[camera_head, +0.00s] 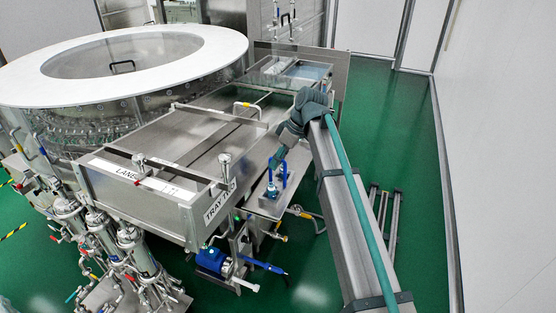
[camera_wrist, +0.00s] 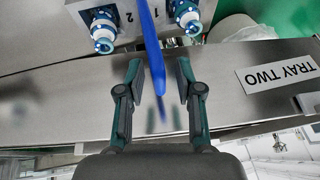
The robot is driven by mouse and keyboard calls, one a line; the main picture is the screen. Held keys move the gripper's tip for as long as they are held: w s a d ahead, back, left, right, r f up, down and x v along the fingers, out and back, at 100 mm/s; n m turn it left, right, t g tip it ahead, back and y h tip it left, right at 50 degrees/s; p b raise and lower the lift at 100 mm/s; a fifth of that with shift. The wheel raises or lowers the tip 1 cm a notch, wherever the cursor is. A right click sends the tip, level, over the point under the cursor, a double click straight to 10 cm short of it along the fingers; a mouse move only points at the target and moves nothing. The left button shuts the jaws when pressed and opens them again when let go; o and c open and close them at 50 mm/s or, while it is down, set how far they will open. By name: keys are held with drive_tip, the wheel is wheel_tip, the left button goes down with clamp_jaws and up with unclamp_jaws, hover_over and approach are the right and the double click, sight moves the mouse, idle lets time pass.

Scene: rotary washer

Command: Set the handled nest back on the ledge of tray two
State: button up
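The handled nest shows by its blue handle (camera_head: 283,175), upright at the right side of tray two (camera_head: 218,203), over a small metal ledge (camera_head: 262,207). In the wrist view the blue handle (camera_wrist: 150,40) runs down between my fingertips. My gripper (camera_wrist: 159,75) is open around it, with a gap on each side. In the head view my gripper (camera_head: 275,160) is right at the handle. Two blue-and-white fittings (camera_wrist: 103,32) (camera_wrist: 185,15) stand beside numbers 2 and 1 on a grey plate. Whether the nest fully rests on the ledge cannot be told.
The round washer (camera_head: 125,65) with a white rim stands at the left. A long metal tray with a lane label (camera_head: 140,178) and upright clamps (camera_head: 225,168) lies beside the gripper. A blue pump (camera_head: 212,260) and pipes sit below.

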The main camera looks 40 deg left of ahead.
drive_tip(key=b+v, duration=0.3)
drive_tip(key=v, duration=0.9)
drive_tip(key=w+d+f+m, duration=0.2)
drive_tip(key=d+f, duration=0.2)
drive_tip(key=f, duration=0.4)
drive_tip(key=w+d+f+m+h, duration=0.1)
drive_tip(key=d+f, duration=0.4)
drive_tip(key=f, duration=0.3)
drive_tip(key=w+d+f+m, duration=0.2)
drive_tip(key=d+f, duration=0.2)
drive_tip(key=f, duration=0.4)
drive_tip(key=s+d+f+m+h, duration=0.1)
drive_tip(key=s+d+f+m, duration=0.35)
drive_tip(key=d+f, duration=0.95)
drive_tip(key=s+d+f+m+h, duration=0.1)
drive_tip(key=s+d+f+m, duration=0.3)
drive_tip(key=d+f, duration=0.95)
drive_tip(key=s+d+f+m+g, duration=0.1)
drive_tip(key=s+d+f, duration=0.4)
drive_tip(key=s, duration=0.6)
drive_tip(key=s+d+f+m+g, duration=0.1)
drive_tip(key=s+d+f+m, duration=0.2)
drive_tip(key=s, duration=0.9)
drive_tip(key=s+d+f+m+g, duration=0.1)
drive_tip(key=s+d+f+m, duration=0.2)
drive_tip(key=s+d+f, duration=0.5)
drive_tip(key=s+d, duration=0.3)
drive_tip(key=shift+s+g+h, duration=0.3)
drive_tip(key=shift+s+h, duration=0.05)
drive_tip(key=shift+h, duration=0.05)
